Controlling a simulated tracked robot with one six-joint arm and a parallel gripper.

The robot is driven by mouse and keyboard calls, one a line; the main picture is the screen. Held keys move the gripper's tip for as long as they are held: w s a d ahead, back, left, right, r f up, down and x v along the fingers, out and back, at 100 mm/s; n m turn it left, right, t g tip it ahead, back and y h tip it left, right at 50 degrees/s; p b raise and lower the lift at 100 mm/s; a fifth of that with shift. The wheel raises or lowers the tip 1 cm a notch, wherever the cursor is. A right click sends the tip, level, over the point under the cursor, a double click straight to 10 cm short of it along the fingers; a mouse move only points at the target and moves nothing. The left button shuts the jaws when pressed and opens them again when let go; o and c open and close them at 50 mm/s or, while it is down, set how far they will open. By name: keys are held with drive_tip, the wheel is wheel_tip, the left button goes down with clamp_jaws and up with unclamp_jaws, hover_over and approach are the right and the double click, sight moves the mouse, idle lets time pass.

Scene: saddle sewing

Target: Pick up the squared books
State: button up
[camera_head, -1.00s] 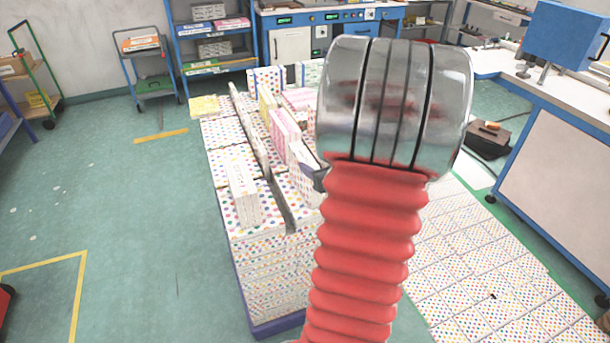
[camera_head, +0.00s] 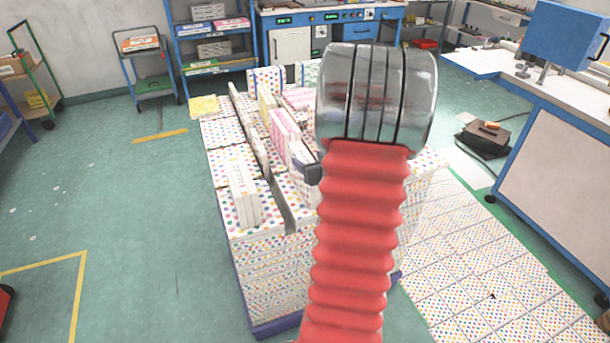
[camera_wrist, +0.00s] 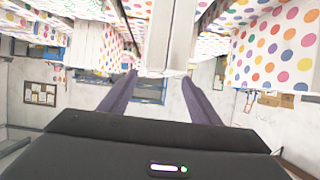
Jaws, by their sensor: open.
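White books with coloured dots are stacked on a pallet (camera_head: 277,329) in the head view. A squared block of books (camera_head: 243,196) stands at the near left of the stack top. More upright books (camera_head: 284,135) stand in a row behind, some with pink or yellow covers. My arm hides the stack's right part. In the wrist view, which looks upside down, my gripper (camera_wrist: 158,76) has its two dark fingers apart. A pale upright piece (camera_wrist: 168,38) lies beyond the fingertips, and I cannot tell whether it is between them. A dotted book face (camera_wrist: 275,48) is at the right.
Grey divider bars (camera_head: 281,205) run between the rows on the stack. Dotted sheets (camera_head: 480,270) cover the floor at the right, near a white-topped workbench (camera_head: 570,100). Shelves (camera_head: 212,45) and a small trolley (camera_head: 143,50) stand behind. The green floor at the left is clear.

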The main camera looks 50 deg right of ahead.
sight(306, 158)
drive_tip(key=shift+f+x, duration=0.15)
drive_tip(key=shift+x, duration=1)
drive_tip(key=shift+f+x, duration=0.15)
drive_tip(key=shift+x, duration=1)
drive_tip(key=shift+s, duration=0.1)
drive_tip(key=shift+c, duration=0.6)
clamp_jaws()
drive_tip(key=shift+r, duration=0.15)
